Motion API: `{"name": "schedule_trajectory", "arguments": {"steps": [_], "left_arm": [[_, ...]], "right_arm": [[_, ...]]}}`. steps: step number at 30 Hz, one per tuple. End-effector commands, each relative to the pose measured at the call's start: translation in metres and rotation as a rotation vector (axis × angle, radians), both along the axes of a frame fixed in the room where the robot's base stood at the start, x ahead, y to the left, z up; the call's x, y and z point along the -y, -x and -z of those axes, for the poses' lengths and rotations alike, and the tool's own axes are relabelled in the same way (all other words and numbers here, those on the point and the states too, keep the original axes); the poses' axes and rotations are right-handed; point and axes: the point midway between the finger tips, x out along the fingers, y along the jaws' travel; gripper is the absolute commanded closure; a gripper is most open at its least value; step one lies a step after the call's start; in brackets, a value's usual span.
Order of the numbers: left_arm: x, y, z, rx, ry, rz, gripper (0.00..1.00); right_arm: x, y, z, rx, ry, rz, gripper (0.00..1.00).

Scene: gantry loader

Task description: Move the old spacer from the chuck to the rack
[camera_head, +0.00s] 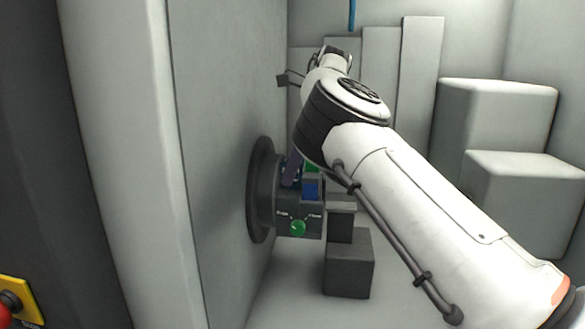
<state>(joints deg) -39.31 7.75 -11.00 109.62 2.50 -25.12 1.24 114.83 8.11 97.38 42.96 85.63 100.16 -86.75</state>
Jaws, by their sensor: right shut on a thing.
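The chuck (260,203) is a dark round plate on the grey wall left of centre, with a dark block in front that carries a green button (298,228). My right arm comes in from the right and covers much of the area beside the chuck. My right gripper (293,170) shows only in part as a dark piece at the chuck's upper front, shut on the old spacer. The spacer itself is mostly hidden; small blue and green parts (310,187) show there, and I cannot tell which belong to it. My left gripper is out of view. I cannot make out the rack.
A dark block (348,264) stands below and right of the chuck. Large grey boxes (495,115) stand at the right, with tall grey panels (421,80) at the back. A pale upright post (115,120) and a red button on a yellow plate (18,300) are at the left.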

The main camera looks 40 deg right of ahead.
Motion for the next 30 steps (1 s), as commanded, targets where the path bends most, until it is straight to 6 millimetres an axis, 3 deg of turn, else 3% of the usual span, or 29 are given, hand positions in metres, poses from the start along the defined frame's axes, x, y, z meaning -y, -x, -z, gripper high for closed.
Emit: {"name": "schedule_trajectory", "arguments": {"steps": [30], "left_arm": [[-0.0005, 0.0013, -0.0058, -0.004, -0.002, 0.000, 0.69]], "right_arm": [[0.0011, 0.0011, -0.0107, 0.002, 0.001, 0.000, 0.88]]}}
